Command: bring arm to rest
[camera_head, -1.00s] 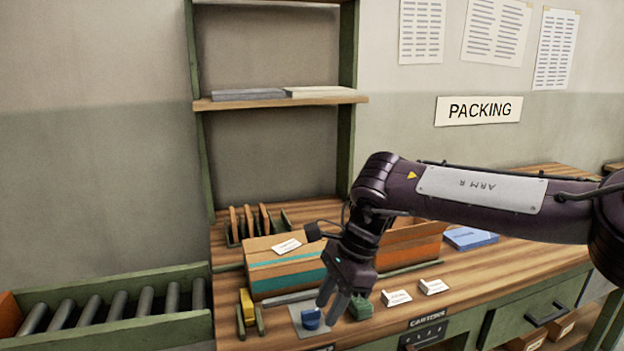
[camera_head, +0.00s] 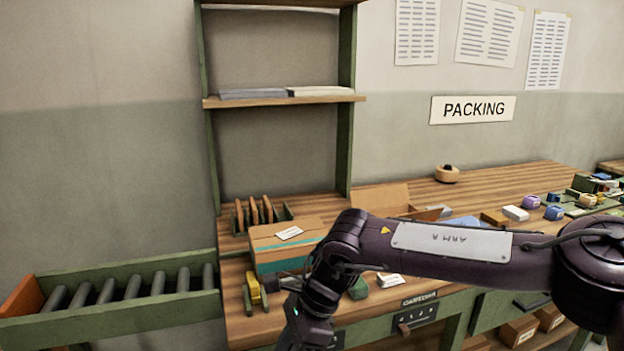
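My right arm (camera_head: 450,243) comes in from the right edge and reaches across the front of the packing bench (camera_head: 480,196). Its gripper (camera_head: 303,340) hangs low at the bench's front edge, and its fingertips are cut off or too dark to make out. A cardboard box (camera_head: 285,243) with a teal band and a white label stands behind the gripper. My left gripper is not in view.
A roller conveyor (camera_head: 130,285) lies at the left. A yellow item (camera_head: 253,288) and a green item (camera_head: 358,289) sit near the arm. A wooden rack (camera_head: 262,214) stands behind the box. Several small coloured items lie on the bench's far right, with a round wooden item (camera_head: 447,174) behind.

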